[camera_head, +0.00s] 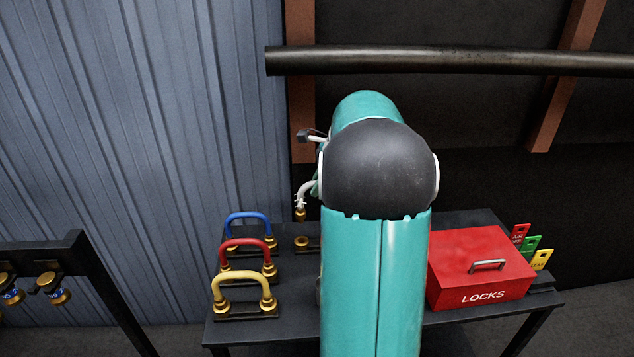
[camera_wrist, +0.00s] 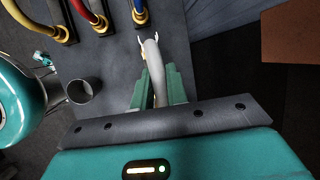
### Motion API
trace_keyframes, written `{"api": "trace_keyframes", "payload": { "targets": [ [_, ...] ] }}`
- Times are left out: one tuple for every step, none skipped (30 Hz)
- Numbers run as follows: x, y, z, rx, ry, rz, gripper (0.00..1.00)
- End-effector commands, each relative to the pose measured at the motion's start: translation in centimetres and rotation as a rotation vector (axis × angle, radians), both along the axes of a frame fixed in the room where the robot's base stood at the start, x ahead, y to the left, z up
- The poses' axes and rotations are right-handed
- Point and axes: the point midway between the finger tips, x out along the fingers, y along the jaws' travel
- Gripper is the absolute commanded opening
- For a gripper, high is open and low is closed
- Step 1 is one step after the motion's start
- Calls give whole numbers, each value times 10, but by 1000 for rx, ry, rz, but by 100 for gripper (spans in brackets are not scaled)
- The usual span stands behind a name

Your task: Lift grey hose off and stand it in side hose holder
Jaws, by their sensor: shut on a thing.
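The grey hose (camera_head: 306,189) shows left of my arm in the head view, curved, with a brass end (camera_head: 300,214) pointing down. That end appears above a brass fitting (camera_head: 303,242) on the dark table, with a gap between them in the picture. In the wrist view my gripper (camera_wrist: 156,82) is shut on the grey hose (camera_wrist: 153,62), a green finger on each side. My arm hides the rest of the hose and most of my gripper in the head view. I cannot tell which fitting is the side hose holder.
Blue (camera_head: 247,217), red (camera_head: 246,246) and yellow (camera_head: 242,281) hoses stand in a row at the table's left. A red locks box (camera_head: 480,266) and coloured tags (camera_head: 531,247) stand at the right. A dark round cup (camera_wrist: 83,90) shows in the wrist view.

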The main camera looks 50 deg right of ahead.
Motion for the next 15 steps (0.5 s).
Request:
{"api": "trace_keyframes", "payload": {
  "targets": [
    [0,0,-2,0,0,-1,0],
    [0,0,-4,0,0,-1,0],
    [0,0,-6,2,0,0,0],
    [0,0,-8,2,0,0,0],
    [0,0,-10,0,0,-1,0],
    [0,0,-12,0,0,-1,0],
    [0,-1,-15,0,0,-1,0],
    [0,-1,-17,0,0,-1,0],
    [0,-1,-20,1,1,0,0],
    [0,-1,-22,1,1,0,0],
    [0,-1,-24,1,1,0,0],
    [1,-1,-27,0,0,0,0],
    [1,-1,-29,0,0,0,0],
    [1,-1,-31,0,0,-1,0],
    [1,-1,-34,2,0,0,0]
  ]
}}
